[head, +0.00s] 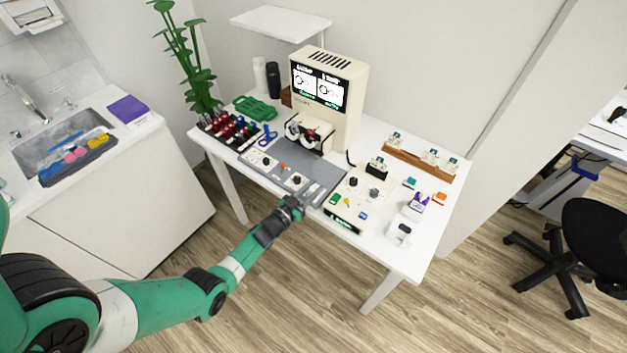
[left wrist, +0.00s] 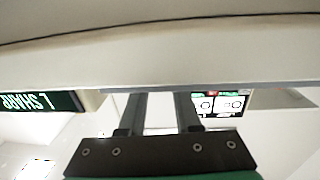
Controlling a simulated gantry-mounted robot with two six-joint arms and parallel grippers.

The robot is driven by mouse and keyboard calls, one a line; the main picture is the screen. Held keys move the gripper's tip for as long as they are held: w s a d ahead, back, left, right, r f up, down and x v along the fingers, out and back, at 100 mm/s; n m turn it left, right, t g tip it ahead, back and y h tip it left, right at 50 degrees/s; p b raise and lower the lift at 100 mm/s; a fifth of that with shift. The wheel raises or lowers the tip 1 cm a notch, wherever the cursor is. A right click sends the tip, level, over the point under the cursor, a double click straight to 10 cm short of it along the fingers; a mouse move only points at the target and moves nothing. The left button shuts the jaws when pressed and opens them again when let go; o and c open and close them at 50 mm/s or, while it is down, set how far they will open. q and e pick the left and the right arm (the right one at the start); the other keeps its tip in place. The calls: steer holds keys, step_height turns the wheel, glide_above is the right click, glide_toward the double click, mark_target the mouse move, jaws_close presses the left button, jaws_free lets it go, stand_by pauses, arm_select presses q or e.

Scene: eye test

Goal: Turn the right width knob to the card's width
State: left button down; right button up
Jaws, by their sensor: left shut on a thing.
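My left gripper (head: 293,202) is at the front edge of the grey panel (head: 316,168). Its two fingers (left wrist: 161,112) reach up to a pale edge in the left wrist view. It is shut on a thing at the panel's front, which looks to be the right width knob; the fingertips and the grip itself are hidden. A dark knob (head: 297,179) shows on the panel just beyond the gripper, and another (head: 266,161) farther left. The device with two round openings (head: 310,132) stands behind the panel. I cannot make out the card's width. My right gripper is out of view.
A beige machine with a lit screen (head: 319,88) stands at the back; the screen also shows in the left wrist view (left wrist: 220,104). Small items and a wooden rack (head: 410,160) fill the table's right side. A lens tray (head: 229,128) is left.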

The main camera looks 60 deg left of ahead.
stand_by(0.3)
arm_select(q)
steer(key=c, duration=0.6)
jaws_free()
steer(key=shift+s+d, duration=0.1)
steer(key=shift+s, duration=0.25)
steer(key=p+v, duration=0.4)
steer(key=v, duration=0.7)
